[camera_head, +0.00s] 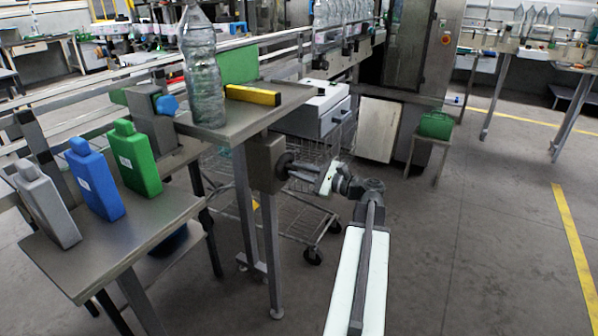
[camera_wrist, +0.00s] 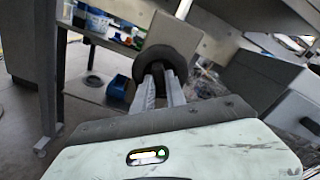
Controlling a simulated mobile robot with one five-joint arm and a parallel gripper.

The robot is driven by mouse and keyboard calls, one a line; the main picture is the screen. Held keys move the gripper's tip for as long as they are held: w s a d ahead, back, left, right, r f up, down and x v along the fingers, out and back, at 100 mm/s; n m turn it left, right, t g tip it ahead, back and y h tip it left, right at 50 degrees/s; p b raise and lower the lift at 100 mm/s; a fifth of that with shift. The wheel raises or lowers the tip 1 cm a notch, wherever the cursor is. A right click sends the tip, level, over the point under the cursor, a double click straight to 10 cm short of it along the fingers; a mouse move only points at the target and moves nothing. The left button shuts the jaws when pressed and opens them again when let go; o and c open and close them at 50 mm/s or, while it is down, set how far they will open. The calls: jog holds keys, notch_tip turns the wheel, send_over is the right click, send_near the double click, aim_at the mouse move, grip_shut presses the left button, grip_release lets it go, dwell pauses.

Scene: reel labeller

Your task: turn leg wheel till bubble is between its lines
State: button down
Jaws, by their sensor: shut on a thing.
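The leg wheel (camera_head: 284,165) is a dark round knob on the side of a grey box (camera_head: 265,163) at the small table's leg. It also shows in the wrist view (camera_wrist: 167,56), with the fingers in front of its lower part. My gripper (camera_head: 294,171) reaches it from the right and is shut on its rim; the fingers also show in the wrist view (camera_wrist: 160,82). A yellow bar (camera_head: 252,95), which looks like the spirit level, lies on the table top. Its bubble and lines are too small to make out.
A clear bottle (camera_head: 205,75) and a green block (camera_head: 238,65) stand on the table top (camera_head: 225,122). Grey, blue and green (camera_head: 134,158) flasks stand on a lower table at left. A wire cart (camera_head: 300,215) is behind the leg.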

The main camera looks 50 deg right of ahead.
jog(key=shift+n, duration=0.3)
jog(key=n, duration=0.5)
jog(key=shift+f+n, duration=0.1)
jog(key=shift+n, duration=0.2)
jog(key=n, duration=0.5)
jog(key=shift+n, duration=0.4)
jog(key=c, duration=1.4)
grip_release()
jog(key=shift+o, duration=0.2)
jog(key=v, duration=0.8)
jog(key=shift+w+a, duration=0.1)
